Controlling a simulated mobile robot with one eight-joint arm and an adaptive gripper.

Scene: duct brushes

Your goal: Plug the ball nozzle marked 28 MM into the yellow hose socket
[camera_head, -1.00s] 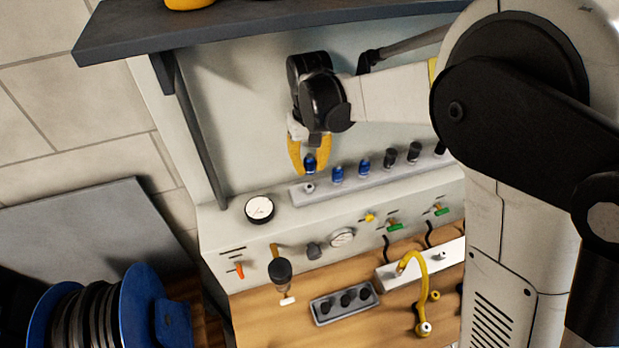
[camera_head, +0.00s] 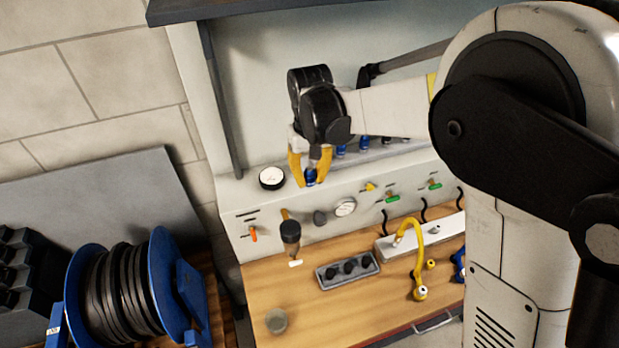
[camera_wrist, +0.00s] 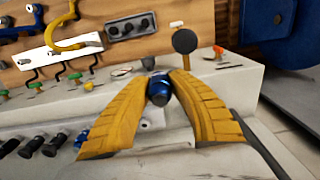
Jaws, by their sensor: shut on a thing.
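My gripper (camera_head: 310,175) has yellow fingers and is shut on a blue nozzle (camera_head: 311,177), held in the air in front of the back panel. In the wrist view the blue nozzle (camera_wrist: 158,90) sits between the fingertips; no 28 MM marking can be read on it. A yellow hose (camera_head: 417,258) arches up from a white block (camera_head: 388,249) on the wooden bench. Its free end, with a pale round opening (camera_head: 421,291), lies toward the front of the bench. Whether that opening is the socket cannot be told for sure.
More blue and black nozzles stand in a rack (camera_head: 375,153) behind my gripper. A grey tray with black pieces (camera_head: 347,270), a black round-headed tool (camera_head: 290,232) and a small cup (camera_head: 277,321) are on or above the bench. A blue cable reel (camera_head: 130,290) stands at left.

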